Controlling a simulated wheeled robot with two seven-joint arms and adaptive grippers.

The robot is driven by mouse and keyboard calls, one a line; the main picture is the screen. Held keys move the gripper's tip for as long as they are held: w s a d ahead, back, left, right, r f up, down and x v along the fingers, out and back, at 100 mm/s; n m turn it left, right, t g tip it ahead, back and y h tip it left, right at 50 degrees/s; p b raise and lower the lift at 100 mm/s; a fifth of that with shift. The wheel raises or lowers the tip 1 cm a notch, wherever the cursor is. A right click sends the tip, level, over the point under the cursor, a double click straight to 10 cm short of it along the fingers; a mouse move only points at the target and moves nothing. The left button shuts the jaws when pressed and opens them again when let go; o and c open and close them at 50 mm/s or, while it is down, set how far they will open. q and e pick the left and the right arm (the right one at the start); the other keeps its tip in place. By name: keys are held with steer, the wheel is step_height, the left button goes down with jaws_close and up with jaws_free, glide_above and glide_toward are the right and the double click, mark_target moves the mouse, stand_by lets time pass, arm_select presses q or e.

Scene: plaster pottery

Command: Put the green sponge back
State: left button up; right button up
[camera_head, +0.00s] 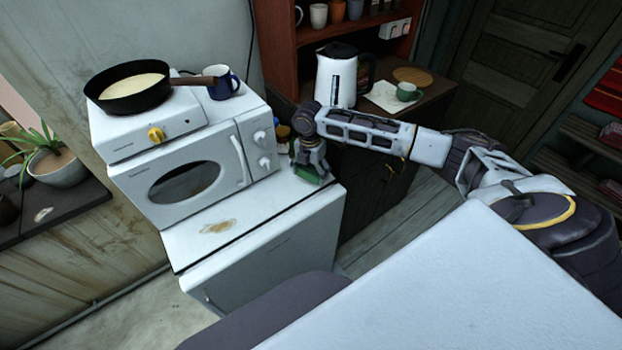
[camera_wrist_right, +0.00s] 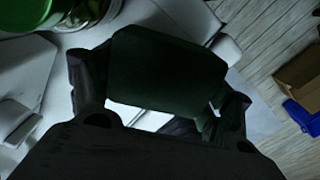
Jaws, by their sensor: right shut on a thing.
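The green sponge (camera_head: 306,175) is in my right gripper (camera_head: 309,166), at the right end of the white cabinet top, beside the microwave. In the right wrist view the sponge (camera_wrist_right: 165,75) looks dark green and sits between the two fingers of the right gripper (camera_wrist_right: 160,105). The gripper is shut on it. The sponge is low over the white top; I cannot tell whether it touches it. My left gripper is not in view.
The microwave (camera_head: 190,178) stands on the white cabinet (camera_head: 270,265), with a hotplate and frying pan (camera_head: 130,88) on it. A brown stain (camera_head: 217,227) marks the bare cabinet top. A kettle (camera_head: 341,75) and green cup (camera_head: 407,92) stand behind my right arm.

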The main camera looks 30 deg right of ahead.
mark_target(311, 178)
steer(key=shift+f, duration=1.75)
steer(key=o, duration=0.8)
steer(key=shift+c, duration=0.2)
steer(key=shift+r, duration=0.1)
steer(key=shift+a+r+b, duration=0.15)
steer(key=shift+r+b, duration=0.15)
steer(key=shift+r, duration=5.65)
steer(key=shift+f, duration=0.1)
